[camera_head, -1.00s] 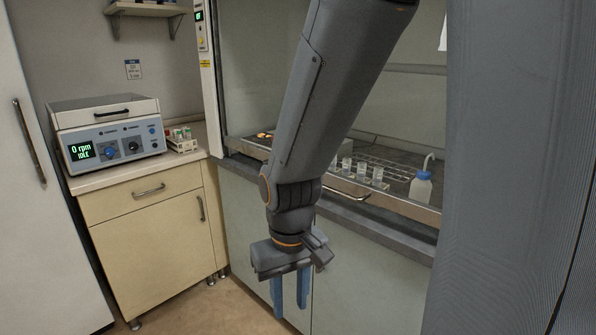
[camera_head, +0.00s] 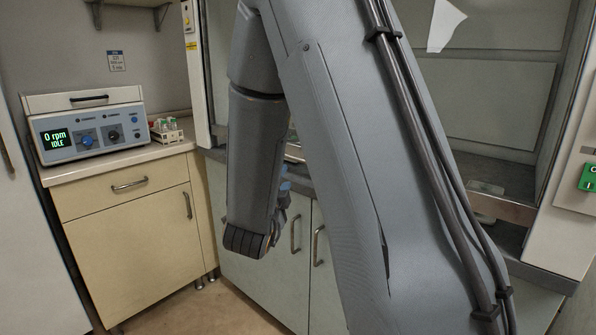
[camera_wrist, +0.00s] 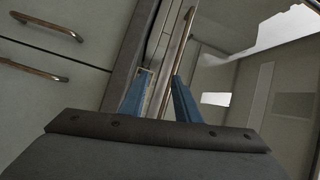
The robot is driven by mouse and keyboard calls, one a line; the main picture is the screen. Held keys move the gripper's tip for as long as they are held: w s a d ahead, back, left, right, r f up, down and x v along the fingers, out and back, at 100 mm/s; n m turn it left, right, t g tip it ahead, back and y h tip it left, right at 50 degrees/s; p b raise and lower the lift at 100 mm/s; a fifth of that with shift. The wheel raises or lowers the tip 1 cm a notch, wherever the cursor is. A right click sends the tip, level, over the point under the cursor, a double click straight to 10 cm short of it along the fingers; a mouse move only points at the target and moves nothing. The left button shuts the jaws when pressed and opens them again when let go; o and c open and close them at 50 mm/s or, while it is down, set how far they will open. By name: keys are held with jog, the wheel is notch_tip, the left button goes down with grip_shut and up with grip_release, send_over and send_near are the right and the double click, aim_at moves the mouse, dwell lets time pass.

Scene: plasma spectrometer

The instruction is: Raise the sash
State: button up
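The fume hood's sash is nearly down, with its metal bottom rail (camera_head: 503,208) low across the hood opening in the head view. My arm hides most of the rail. In the wrist view the sash's bar handle (camera_wrist: 180,45) runs down the picture along the rail, towards my fingers. My gripper (camera_wrist: 161,77) has its two blue fingers apart, one on each side of the handle's line. I cannot tell whether they touch it. In the head view my gripper (camera_head: 284,190) is mostly hidden behind my forearm, close to the hood's front edge.
A centrifuge (camera_head: 88,132) reading 0 rpm IDLE and a tube rack (camera_head: 167,130) stand on a beige cabinet (camera_head: 130,205) at left. Grey cabinet doors (camera_head: 300,265) lie below the hood. A green switch (camera_head: 587,177) is on the right post.

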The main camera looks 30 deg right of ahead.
aim_at(299, 161)
jog(key=shift+w+d+r+m+h, duration=0.5)
jog(key=shift+w+d+r, duration=0.1)
jog(key=shift+d, duration=0.6)
jog(key=shift+w+d+r+m+h, duration=0.5)
jog(key=shift+w+d, duration=0.1)
jog(key=shift+d, duration=0.6)
jog(key=shift+w+d+r+m+h, duration=0.5)
jog(key=shift+w+d, duration=0.1)
jog(key=shift+d, duration=0.6)
grip_shut()
